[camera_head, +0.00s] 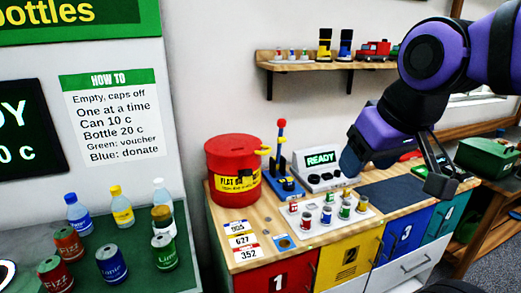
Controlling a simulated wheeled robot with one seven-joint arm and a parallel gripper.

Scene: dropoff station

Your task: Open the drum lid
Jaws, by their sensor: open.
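The red drum (226,184) stands at the left end of the wooden counter, with a yellow label on its front. Its red lid (233,143) lies flat on top and looks closed. A small yellow tab (263,150) sticks out at the lid's right edge. My gripper (441,177) is open, well to the right of the drum, above the right part of the counter. I see nothing between its fingers, and it is apart from the drum and lid.
A blue stand with a red-topped lever (281,150) and a READY display box (320,160) stand right of the drum. A white tray (315,226) holds several small cans. A wall shelf (325,65) hangs above. Bottles and cans stand on a green surface (185,250) at left.

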